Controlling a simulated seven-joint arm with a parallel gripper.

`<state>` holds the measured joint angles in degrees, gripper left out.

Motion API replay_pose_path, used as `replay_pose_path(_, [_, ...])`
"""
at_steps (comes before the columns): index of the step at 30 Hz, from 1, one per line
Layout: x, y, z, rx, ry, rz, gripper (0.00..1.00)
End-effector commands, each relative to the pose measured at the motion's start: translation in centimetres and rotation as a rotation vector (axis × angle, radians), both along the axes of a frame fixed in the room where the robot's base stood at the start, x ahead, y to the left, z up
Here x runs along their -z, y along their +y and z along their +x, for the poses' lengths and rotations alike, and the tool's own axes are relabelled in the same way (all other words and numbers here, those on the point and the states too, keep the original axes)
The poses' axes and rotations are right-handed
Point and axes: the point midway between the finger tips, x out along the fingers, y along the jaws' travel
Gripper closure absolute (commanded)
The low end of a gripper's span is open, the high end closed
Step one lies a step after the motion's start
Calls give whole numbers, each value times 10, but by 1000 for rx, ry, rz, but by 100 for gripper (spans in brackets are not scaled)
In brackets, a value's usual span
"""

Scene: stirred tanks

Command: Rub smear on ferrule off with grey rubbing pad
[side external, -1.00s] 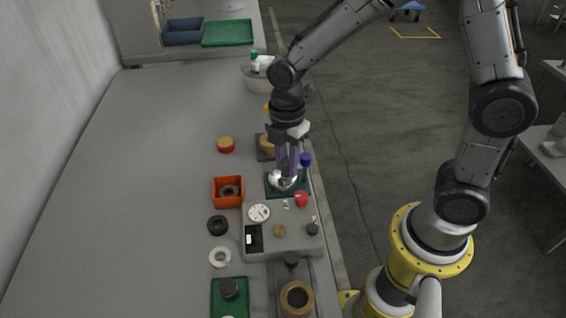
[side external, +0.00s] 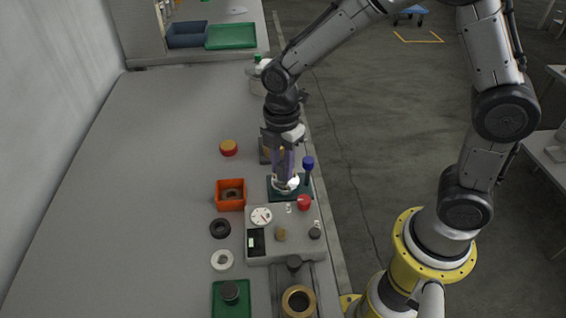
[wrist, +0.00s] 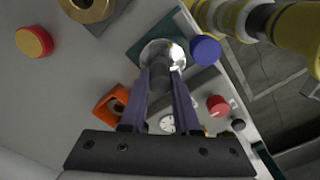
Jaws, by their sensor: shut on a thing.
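The ferrule (side external: 291,187) is a shiny, silvery rounded piece on a dark green plate (side external: 271,195) in the side view. It also shows in the wrist view (wrist: 175,50), just past my fingertips. My gripper (side external: 284,176) points down from above, its purple fingers right at the ferrule. In the wrist view my gripper (wrist: 163,78) is shut on a small grey block, the rubbing pad (wrist: 161,80). The pad overlaps the near side of the ferrule; I cannot tell if they touch. I cannot make out the smear among the bright reflections.
A blue-capped post (side external: 308,163) stands close right of the ferrule. A grey control box (side external: 285,250) with a red knob (side external: 304,202) sits just in front. An orange bin (side external: 230,204) is to the left. The bench's left side is clear.

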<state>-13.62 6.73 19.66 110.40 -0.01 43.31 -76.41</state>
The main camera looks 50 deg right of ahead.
Motion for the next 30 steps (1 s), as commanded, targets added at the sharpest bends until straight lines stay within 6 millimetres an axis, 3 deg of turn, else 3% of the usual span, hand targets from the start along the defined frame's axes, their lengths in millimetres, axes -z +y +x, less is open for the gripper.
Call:
replay_pose_path(14, [4, -8, -14, 2, 5, -1, 100])
replay_pose_path(20, [1, -15, -11, 1, 3, -1, 100])
replay_pose_path(30, [-2, -8, -3, 1, 0, 0, 100])
